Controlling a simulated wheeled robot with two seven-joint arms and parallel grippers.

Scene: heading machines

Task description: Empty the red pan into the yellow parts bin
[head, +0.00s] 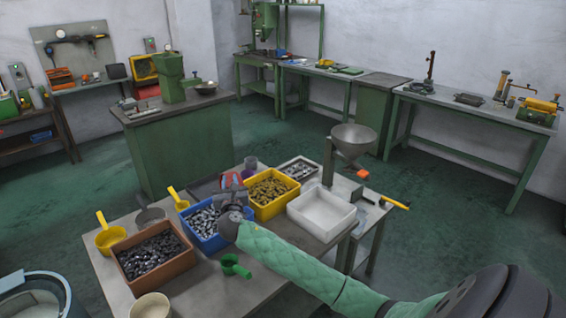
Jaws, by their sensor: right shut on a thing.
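The yellow parts bin (287,206) stands on the near bench, holding brass-coloured parts. My right arm reaches in from the lower right, over the bench. My right gripper (234,200) is over the blue bin, just left of the yellow bin, and is shut on a small red thing, apparently the red pan (229,180). The gripper and wrist partly hide it, so I cannot tell its contents or tilt. My left gripper is not in view.
The blue bin (212,245) holds grey parts and the brown bin (155,283) dark parts. An empty white bin (322,212) stands right of the yellow bin. Yellow scoops (110,238), a green scoop (234,266) and a hopper (353,141) are nearby. The bench's front is partly clear.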

